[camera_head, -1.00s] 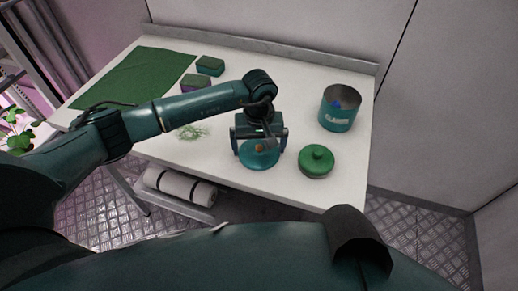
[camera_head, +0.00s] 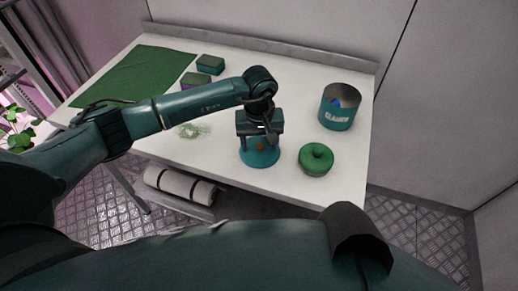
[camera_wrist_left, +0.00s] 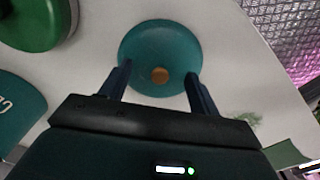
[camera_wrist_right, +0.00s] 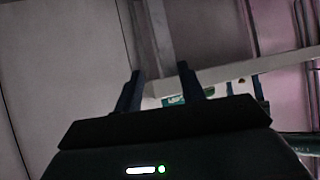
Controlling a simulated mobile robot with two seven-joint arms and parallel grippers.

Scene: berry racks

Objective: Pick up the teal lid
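The teal lid (camera_head: 260,156) lies flat on the white table near its front edge. It is a round disc with a small orange-brown knob, and it also shows in the left wrist view (camera_wrist_left: 160,40). My left gripper (camera_head: 259,142) is right above the lid, pointing down. In the left wrist view its two fingers (camera_wrist_left: 157,80) are apart, one on each side of the knob, with nothing gripped. My right gripper (camera_wrist_right: 164,92) is open and empty in the right wrist view, away from the lid.
A green lid (camera_head: 316,159) lies just right of the teal lid. Two small boxes (camera_head: 210,65) and a green mat (camera_head: 134,77) are at the back left. Loose green sprigs (camera_head: 192,131) lie to the left.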

